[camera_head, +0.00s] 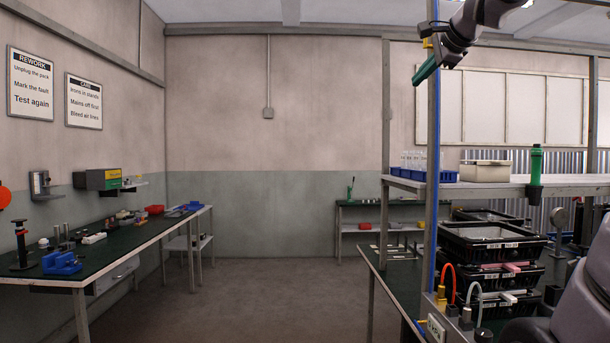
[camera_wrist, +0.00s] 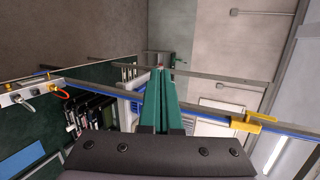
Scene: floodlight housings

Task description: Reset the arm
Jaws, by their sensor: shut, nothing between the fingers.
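My gripper (camera_head: 425,73) is raised high at the upper right of the head view, at the end of my grey arm. Its green fingers point down and to the left, in front of the wall and close to the upright post. In the wrist view the two green fingers (camera_wrist: 160,72) lie together with their tips meeting. Nothing is held between them.
A metal post (camera_head: 433,150) with a blue line stands beside my gripper. Below is a shelf (camera_head: 400,182) with a blue rack (camera_head: 428,175) and a beige bin (camera_head: 484,171). Black crates (camera_head: 490,243) are stacked underneath. The floor (camera_head: 270,290) is clear between benches.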

